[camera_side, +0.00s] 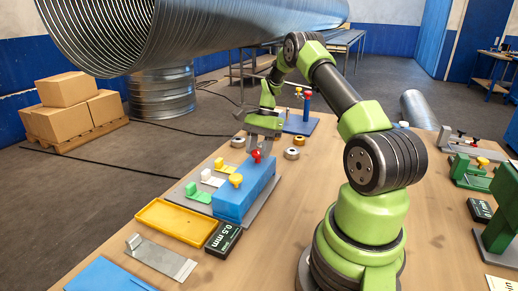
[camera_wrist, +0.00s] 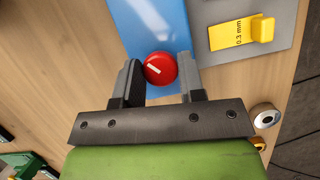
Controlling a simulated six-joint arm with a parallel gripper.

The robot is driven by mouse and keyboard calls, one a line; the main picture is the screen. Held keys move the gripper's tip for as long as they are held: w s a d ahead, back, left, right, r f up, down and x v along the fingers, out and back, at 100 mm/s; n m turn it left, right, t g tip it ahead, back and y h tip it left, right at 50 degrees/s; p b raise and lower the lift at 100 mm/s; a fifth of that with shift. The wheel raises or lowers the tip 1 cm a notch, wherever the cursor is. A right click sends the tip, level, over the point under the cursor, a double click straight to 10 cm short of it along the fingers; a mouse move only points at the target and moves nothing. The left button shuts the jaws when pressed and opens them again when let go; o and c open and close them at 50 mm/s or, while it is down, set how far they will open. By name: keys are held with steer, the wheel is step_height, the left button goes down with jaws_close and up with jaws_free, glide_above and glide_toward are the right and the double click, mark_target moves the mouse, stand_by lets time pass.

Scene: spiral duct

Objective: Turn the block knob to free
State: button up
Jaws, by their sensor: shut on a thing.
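A blue block (camera_side: 240,198) stands on a grey plate on the wooden table. A red knob (camera_side: 256,155) sits on its far end and a yellow knob (camera_side: 236,180) on its nearer part. My gripper (camera_side: 262,145) reaches down over the far end of the block. In the wrist view the red knob (camera_wrist: 160,68) lies between the two fingers of my gripper (camera_wrist: 161,76), which are shut on its sides. A short white mark on its top runs nearly crosswise, slightly tilted. The blue block (camera_wrist: 150,22) extends beyond it. The yellow knob is not visible in the wrist view.
A yellow 0.3 mm gauge (camera_wrist: 238,34) lies beside the block, with white (camera_side: 211,178) and green (camera_side: 193,192) ones nearby. A yellow tray (camera_side: 180,218) and a black 0.5 mm box (camera_side: 223,239) are in front. Metal rings (camera_side: 292,153) lie right of the block.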

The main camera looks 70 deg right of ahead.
mark_target(256, 151)
steer(key=n+g, duration=0.2)
steer(key=n, duration=0.3)
steer(key=shift+w+n, duration=0.15)
steer(key=shift+n, duration=0.15)
steer(key=shift+n+g+h, duration=0.5)
steer(key=shift+n+g, duration=0.4)
steer(key=shift+n, duration=1.4)
steer(key=o, duration=0.9)
steer(key=shift+w+r, duration=0.15)
steer(key=shift+r, duration=0.15)
step_height(256, 151, up, 9)
steer(key=shift+w+d+r, duration=0.15)
steer(key=shift+w+d, duration=0.15)
steer(key=shift+d, duration=0.05)
